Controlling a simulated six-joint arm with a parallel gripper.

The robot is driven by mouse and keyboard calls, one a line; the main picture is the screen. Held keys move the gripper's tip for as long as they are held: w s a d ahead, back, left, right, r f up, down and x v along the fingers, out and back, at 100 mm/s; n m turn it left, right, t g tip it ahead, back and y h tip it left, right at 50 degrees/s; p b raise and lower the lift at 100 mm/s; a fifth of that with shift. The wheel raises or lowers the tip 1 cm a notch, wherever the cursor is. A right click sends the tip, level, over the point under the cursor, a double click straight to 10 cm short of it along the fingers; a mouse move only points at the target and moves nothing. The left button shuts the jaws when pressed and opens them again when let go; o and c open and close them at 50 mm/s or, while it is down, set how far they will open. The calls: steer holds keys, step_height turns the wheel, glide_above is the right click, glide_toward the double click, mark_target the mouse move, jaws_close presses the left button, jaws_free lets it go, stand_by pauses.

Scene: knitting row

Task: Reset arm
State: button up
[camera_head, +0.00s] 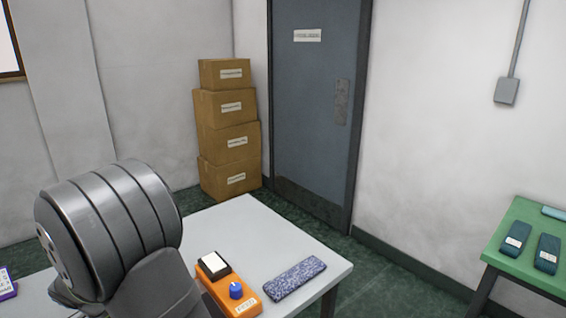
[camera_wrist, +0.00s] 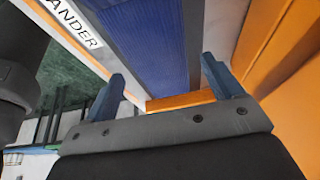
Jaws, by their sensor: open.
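My gripper (camera_wrist: 165,85) shows in the wrist view with its two blue fingers spread apart. An orange bar (camera_wrist: 180,101) lies across the gap between the fingers; I cannot tell whether it touches them. Beyond the fingers is a blue ribbed surface (camera_wrist: 145,35) beside a grey strip, with a white label ending in "ANDER" (camera_wrist: 75,20) at the upper left. In the head view my grey arm fills the lower left, and my gripper is out of sight there.
The pale table (camera_head: 245,220) holds an orange box with a blue knob (camera_head: 228,290) and a speckled blue piece (camera_head: 294,278). A purple item (camera_head: 6,284) is at the left edge. A green table (camera_head: 540,235) stands right. Stacked cartons (camera_head: 230,140) and a grey door (camera_head: 312,110) are behind.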

steer(key=shift+r, duration=1)
steer(key=shift+f, duration=0.1)
